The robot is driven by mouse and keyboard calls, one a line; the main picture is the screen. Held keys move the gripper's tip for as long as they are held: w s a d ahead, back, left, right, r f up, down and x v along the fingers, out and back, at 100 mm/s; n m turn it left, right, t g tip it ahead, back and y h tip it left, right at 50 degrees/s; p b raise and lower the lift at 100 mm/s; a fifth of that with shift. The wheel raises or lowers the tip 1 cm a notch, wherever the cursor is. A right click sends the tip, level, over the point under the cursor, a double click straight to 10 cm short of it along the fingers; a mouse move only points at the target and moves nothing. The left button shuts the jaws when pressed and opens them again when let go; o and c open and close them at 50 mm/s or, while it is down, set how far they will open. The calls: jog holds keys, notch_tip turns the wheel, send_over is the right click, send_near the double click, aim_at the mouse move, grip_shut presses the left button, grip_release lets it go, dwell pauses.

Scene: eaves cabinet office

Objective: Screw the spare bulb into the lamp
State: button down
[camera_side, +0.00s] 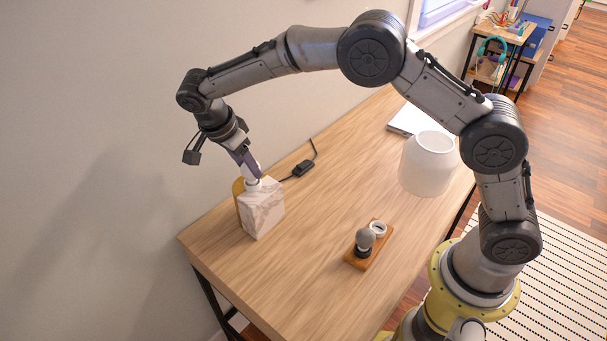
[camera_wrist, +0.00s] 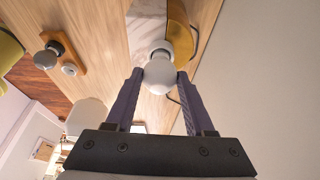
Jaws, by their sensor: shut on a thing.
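The lamp has a marble block base (camera_side: 262,210) with a brass-coloured piece (camera_wrist: 181,35) beside it and a light socket (camera_wrist: 160,46) on it. My gripper (camera_side: 247,165) is above the lamp, with its fingers shut on a white bulb (camera_wrist: 159,76). The bulb is in line with the socket and appears to meet it; how far its thread is in is hidden. A wooden holder (camera_side: 357,262) on the table carries a grey bulb (camera_side: 365,238) in a dark cup, and a white ring-shaped cup (camera_side: 378,228) that looks empty.
A white shade-like cylinder (camera_side: 428,165) stands at the table's right side, near a flat pale item (camera_side: 404,121). A black cord with a switch (camera_side: 303,168) runs behind the lamp. The wall is close on the left. The wooden tabletop (camera_side: 320,215) between lamp and holder is clear.

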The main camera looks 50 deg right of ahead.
jog(key=m+g, duration=0.1)
jog(key=m, duration=0.3)
jog(key=shift+w, duration=0.2)
jog(key=m, duration=0.2)
jog(key=m+g+y, duration=0.1)
jog(key=m, duration=0.1)
jog(key=shift+w+d+g, duration=0.1)
jog(key=shift+g, duration=0.2)
jog(key=shift+c, duration=0.9)
grip_release()
